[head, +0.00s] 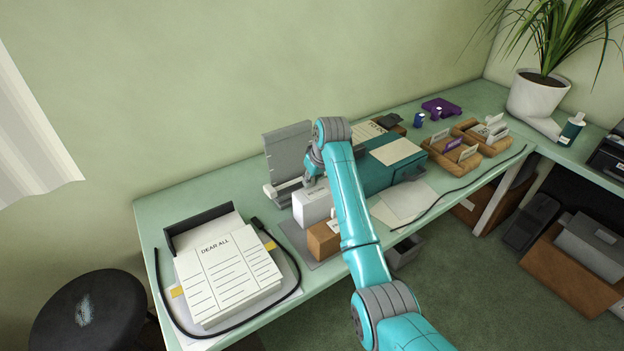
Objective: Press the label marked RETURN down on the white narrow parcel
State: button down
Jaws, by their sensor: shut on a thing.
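The white narrow parcel (313,212) stands upright on a grey mat near the middle of the desk. A small pale label (317,190) with dark print shows at its top; the print is too small to read surely. My gripper (313,181) is just above the parcel's top, shut on the label. My arm hides part of the fingers and the parcel's right side. I cannot tell whether the label touches the parcel.
A brown box (323,240) stands directly in front of the parcel. A grey upright panel (288,152) is behind it. A teal box (388,165) is to the right. A DEAR ALL paper stack (225,272) and a black cable lie left.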

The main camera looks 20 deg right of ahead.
jog(key=shift+f, duration=0.1)
jog(key=c, duration=0.9)
grip_release()
